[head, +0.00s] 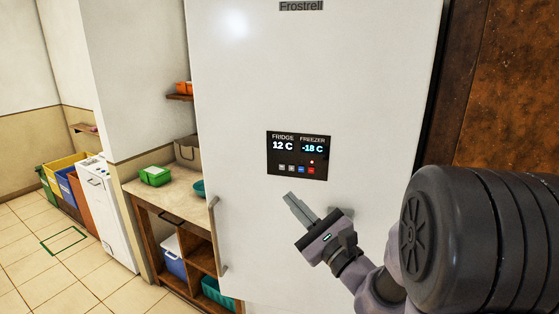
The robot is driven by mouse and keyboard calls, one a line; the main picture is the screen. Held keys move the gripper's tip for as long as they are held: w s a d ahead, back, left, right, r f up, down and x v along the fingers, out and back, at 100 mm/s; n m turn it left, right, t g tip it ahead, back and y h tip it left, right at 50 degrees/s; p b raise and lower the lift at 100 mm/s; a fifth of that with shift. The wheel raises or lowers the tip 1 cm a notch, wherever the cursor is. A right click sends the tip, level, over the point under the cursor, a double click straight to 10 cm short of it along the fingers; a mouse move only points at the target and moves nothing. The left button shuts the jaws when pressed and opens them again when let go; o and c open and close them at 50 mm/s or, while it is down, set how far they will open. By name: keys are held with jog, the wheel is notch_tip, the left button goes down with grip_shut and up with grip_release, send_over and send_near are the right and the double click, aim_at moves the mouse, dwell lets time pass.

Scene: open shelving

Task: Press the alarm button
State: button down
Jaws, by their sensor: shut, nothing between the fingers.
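A black control panel (299,143) is set in the white front of the fridge (240,80). It reads FRIDGE 12 C and FREEZER -18 C. Along its lower edge is a row of small buttons, two greyish ones, a blue button (301,169) and a red button (311,170). A small reddish light shows just above the red one. The button labels are too small to read, so I cannot tell which is the alarm button. My gripper (289,197) is shut and empty, below the panel's lower left, pointing up and left. Its tips appear apart from the panel.
A vertical handle (214,235) runs along the fridge's left edge. Left of it are a wooden counter (178,187) with a green box (155,176), a white appliance (104,205) and coloured bins (67,185). Open floor lies at the left. A brown surface (510,100) stands right.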

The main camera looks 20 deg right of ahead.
aim_at(311, 170)
jog(key=shift+w+d+m+t+h, duration=0.25)
jog(key=shift+d+m+h, duration=0.3)
jog(key=shift+d, duration=0.35)
jog(key=shift+w+d+m+t+h, duration=0.25)
jog(key=shift+d+m+h, duration=0.2)
jog(key=shift+d+h, duration=0.3)
jog(key=shift+d, duration=0.1)
jog(key=shift+w+d+p, duration=0.5)
jog(key=shift+w+d, duration=0.35)
jog(key=shift+w, duration=0.35)
jog(key=shift+w+d+p, duration=0.55)
jog(key=shift+w+d, duration=0.25)
jog(key=shift+w, duration=0.4)
jog(key=shift+w+d+p, duration=0.5)
jog(key=shift+w+d, duration=0.35)
jog(key=shift+w, duration=0.35)
jog(key=shift+w, duration=0.1)
jog(key=shift+w+d, duration=0.25)
jog(key=shift+w+d, duration=0.25)
jog(key=shift+w, duration=0.1)
jog(key=shift+s+a, duration=0.25)
jog(key=shift+s, duration=0.1)
jog(key=shift+s+a+b, duration=0.25)
jog(key=shift+s+b, duration=0.1)
